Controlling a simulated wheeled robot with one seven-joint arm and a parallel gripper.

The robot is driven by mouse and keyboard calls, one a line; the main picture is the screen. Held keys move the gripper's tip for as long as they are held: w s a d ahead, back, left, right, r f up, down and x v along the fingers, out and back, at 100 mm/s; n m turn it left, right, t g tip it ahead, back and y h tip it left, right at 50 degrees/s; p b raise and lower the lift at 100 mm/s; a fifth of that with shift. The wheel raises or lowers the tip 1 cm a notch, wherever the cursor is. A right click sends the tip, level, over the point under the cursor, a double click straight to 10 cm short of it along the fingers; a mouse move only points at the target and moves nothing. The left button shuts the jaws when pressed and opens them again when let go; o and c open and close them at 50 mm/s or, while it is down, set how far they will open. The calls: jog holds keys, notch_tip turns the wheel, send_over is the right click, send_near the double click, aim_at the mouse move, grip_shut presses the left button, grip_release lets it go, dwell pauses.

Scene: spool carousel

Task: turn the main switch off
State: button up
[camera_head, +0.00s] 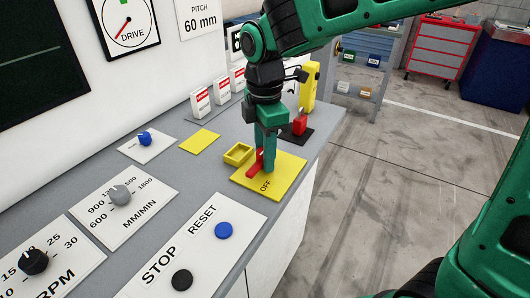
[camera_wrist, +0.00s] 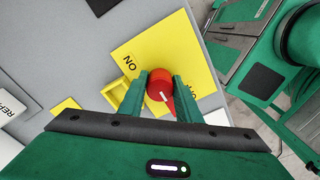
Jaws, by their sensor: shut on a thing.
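The main switch is a red rotary knob (camera_head: 254,163) on a yellow plate (camera_head: 283,178) at the panel's right part. The plate is lettered OFF near its front edge; the wrist view shows ON on the other side. My gripper (camera_head: 265,152) points down over the plate with its two green fingers shut on the knob. In the wrist view, the red knob (camera_wrist: 160,82) sits between the fingertips, and its white-marked pointer slants down and right, close to the partly hidden OFF lettering. The fingers hide part of the knob and that lettering.
An open yellow box (camera_head: 238,154) stands directly beside the plate. Blue RESET (camera_head: 223,230) and black STOP (camera_head: 182,280) buttons lie nearer. Open floor is to the right.

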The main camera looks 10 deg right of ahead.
jog(key=shift+w, duration=0.1)
jog(key=o, duration=1.1)
jog(key=shift+c, duration=0.2)
notch_tip(320, 180, up, 11)
jog(key=shift+f, duration=0.1)
